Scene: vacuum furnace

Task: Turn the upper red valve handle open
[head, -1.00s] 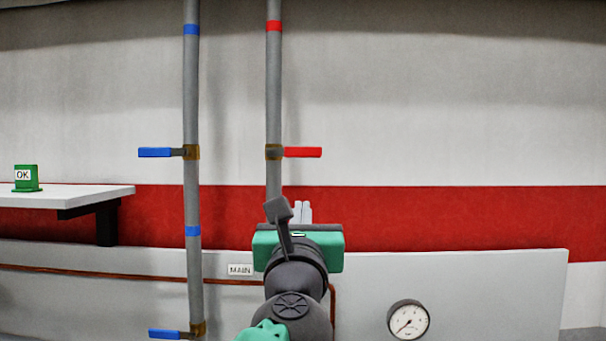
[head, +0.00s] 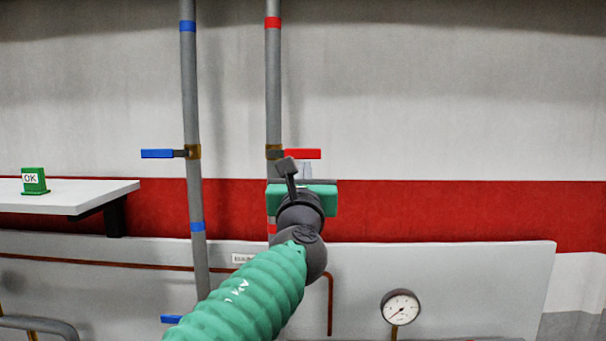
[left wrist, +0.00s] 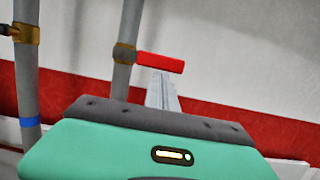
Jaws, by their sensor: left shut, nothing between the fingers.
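The upper red valve handle (head: 302,154) sticks out to the right, level, from a brass valve body (head: 274,152) on the right grey pipe. In the left wrist view the red handle (left wrist: 160,62) lies just beyond my fingertips. My left gripper (head: 307,168) is shut and empty, its fingers pointing up at the underside of the handle. In the left wrist view the shut fingers (left wrist: 161,82) overlap the handle's lower edge; I cannot tell whether they touch. My right gripper is not in view.
The left pipe (head: 189,90) carries a blue handle (head: 157,154) at the same height and another lower down. A white shelf (head: 70,200) with a green OK block (head: 34,181) is at left. A gauge (head: 400,307) is at lower right.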

